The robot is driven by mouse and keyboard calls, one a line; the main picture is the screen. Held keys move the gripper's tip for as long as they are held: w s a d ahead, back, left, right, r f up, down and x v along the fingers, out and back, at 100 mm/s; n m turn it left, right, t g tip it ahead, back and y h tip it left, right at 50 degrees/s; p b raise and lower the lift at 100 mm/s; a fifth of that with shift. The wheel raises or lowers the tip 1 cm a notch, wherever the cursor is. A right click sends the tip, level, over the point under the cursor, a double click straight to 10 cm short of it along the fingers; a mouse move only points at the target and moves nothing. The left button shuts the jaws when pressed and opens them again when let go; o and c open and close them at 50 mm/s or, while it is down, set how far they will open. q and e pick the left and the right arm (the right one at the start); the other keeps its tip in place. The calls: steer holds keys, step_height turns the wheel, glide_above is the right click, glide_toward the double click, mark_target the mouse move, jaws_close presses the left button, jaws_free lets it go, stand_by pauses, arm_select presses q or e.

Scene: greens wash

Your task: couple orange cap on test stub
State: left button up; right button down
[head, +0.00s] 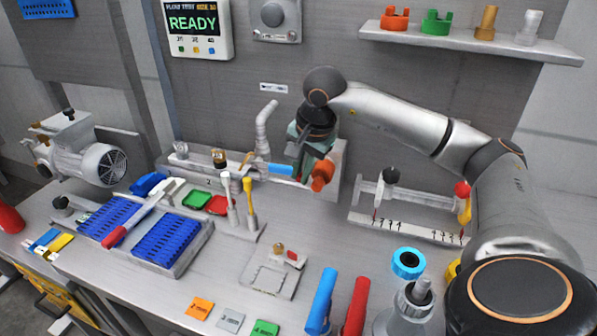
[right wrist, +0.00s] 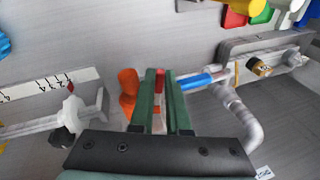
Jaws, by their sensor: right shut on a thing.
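My right gripper (head: 305,172) is at the low back panel, its green fingers (right wrist: 162,100) pointing at the pipework. It is shut on the orange cap (head: 322,175), which sticks out beside one finger; the cap also shows in the right wrist view (right wrist: 128,88). The fingers hide much of the grip. A blue pipe piece (head: 281,170) lies on the other side of the fingers, with a small red part (right wrist: 160,78) showing between them. The stub's end is hidden, so I cannot tell how the cap sits on it. My left gripper is not in view.
A grey bent pipe (head: 263,128) rises left of my gripper. A clear cylinder fixture (head: 420,197) stands to the right. A shelf (head: 470,42) above holds an orange fitting (head: 395,18) and a green fitting (head: 436,22). Blue and red handles (head: 322,300) stand at the front.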

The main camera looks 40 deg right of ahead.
stand_by(0.3)
steer(key=c, duration=0.9)
jaws_free()
